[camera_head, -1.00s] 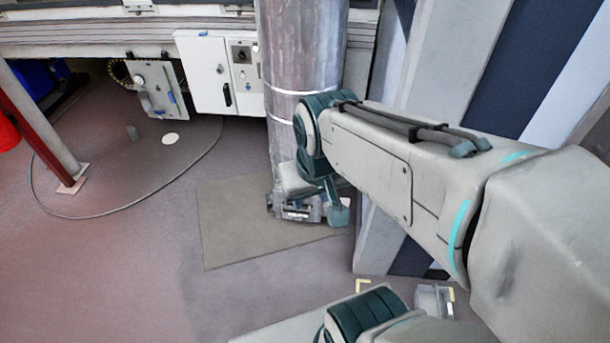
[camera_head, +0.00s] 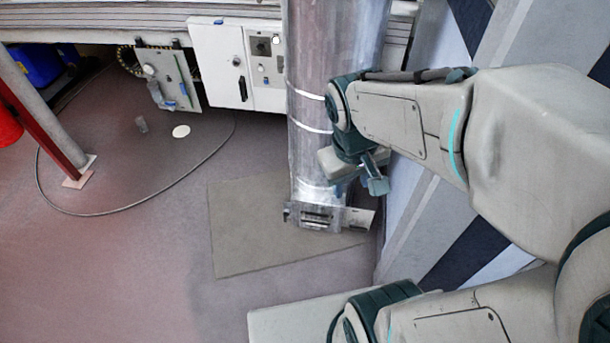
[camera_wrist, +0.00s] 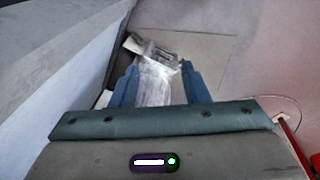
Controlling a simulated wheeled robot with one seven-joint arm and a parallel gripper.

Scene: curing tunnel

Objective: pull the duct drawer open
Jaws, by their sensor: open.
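The duct (camera_head: 318,110) is a tall grey metal pipe standing in the upper middle of the head view. The duct drawer (camera_head: 318,217) is a small metal unit with a slotted front at the duct's foot, just above the floor mat. It also shows in the wrist view (camera_wrist: 152,50), beyond my fingertips. My gripper (camera_head: 375,182) hangs beside the lower duct, above and right of the drawer, apart from it. In the wrist view its two blue fingers (camera_wrist: 160,75) are spread apart with nothing held, and the duct shows between them.
A white control cabinet (camera_head: 232,65) and a hanging grey panel (camera_head: 167,80) are left of the duct. A striped wall (camera_head: 440,215) stands close on the right. A beige mat (camera_head: 250,235) lies under the drawer.

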